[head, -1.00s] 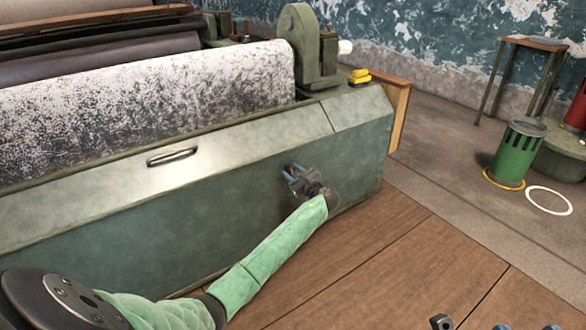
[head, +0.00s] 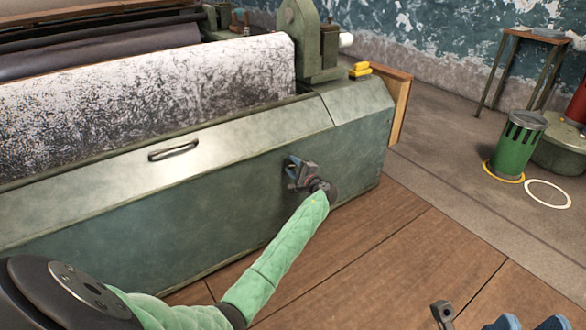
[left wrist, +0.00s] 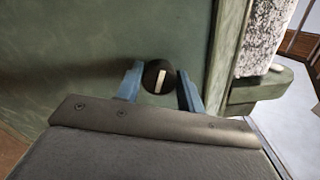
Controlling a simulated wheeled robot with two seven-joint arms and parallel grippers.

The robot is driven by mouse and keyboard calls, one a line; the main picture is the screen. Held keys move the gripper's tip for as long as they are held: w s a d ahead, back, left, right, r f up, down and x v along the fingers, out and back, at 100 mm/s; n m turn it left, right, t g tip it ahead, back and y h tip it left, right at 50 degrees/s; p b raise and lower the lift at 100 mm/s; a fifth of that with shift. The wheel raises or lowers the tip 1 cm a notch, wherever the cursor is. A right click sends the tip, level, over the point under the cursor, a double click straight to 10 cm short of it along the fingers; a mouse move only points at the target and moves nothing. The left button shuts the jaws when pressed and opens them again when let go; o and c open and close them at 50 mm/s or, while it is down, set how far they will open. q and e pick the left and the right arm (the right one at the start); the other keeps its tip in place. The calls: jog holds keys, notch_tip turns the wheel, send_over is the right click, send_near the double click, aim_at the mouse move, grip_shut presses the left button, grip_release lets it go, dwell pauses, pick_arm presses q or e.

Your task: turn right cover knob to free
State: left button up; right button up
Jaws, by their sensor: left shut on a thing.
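The right cover knob (left wrist: 151,75) is a dark round knob with a pale bar mark on the green front cover (head: 215,200). In the left wrist view it sits between the two blue fingers of my left gripper (left wrist: 159,88), with the pale mark near upright in that picture. In the head view my left gripper (head: 291,164) is at the cover's right part and hides the knob. It is shut on the knob. Two blue fingertips of my right gripper (head: 530,323) show apart at the bottom right edge, with nothing visible between them; the rest is cut off.
A metal handle (head: 174,151) is on the cover, left of my gripper. A speckled roller (head: 150,95) lies behind the cover. A yellow object (head: 360,70) sits on the machine's right end.

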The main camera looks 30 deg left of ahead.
pick_arm(q)
jog(key=n+b, duration=0.1)
jog(key=n, duration=0.1)
jog(key=shift+f+n, duration=0.2)
jog(key=shift+n, duration=0.2)
jog(key=shift+n+b, duration=0.35)
jog(key=shift+n, duration=0.15)
jog(key=shift+s, duration=0.1)
jog(key=o, duration=1)
jog(key=shift+c, duration=0.2)
jog(key=shift+r, duration=0.1)
